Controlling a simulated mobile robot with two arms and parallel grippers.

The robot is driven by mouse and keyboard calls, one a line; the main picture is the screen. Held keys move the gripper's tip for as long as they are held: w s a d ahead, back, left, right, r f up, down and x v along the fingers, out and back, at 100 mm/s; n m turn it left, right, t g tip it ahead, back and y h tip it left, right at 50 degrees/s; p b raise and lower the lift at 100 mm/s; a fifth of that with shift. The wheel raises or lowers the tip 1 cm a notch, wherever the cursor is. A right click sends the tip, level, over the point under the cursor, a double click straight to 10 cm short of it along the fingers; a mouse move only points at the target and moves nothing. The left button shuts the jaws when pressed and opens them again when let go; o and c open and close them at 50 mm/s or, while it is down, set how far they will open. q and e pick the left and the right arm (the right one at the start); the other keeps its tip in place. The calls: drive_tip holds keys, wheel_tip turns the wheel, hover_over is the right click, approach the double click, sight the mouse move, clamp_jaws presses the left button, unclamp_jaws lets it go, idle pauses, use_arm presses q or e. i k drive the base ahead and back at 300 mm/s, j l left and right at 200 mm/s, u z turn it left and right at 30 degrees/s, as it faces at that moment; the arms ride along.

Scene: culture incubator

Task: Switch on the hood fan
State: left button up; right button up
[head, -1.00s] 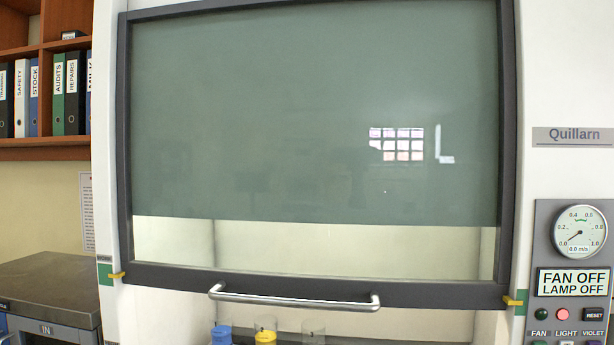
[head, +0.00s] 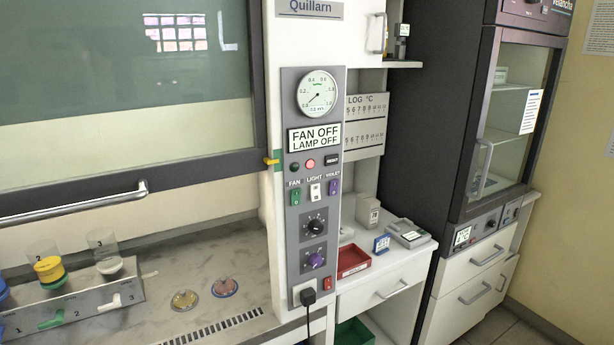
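The hood's grey control panel (head: 312,225) stands upright right of the sash. Neither of my grippers is in view.
The hood sash (head: 110,90) is partly raised, with its bar handle (head: 75,205) in front. Inside are a numbered rack (head: 75,305) and two small dishes. Two knobs and a plugged-in black cord (head: 308,298) are lower on the panel. A dark cabinet (head: 500,120) stands at right.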

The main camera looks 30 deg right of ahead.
sight(295, 194)
drive_tip(key=z, duration=1)
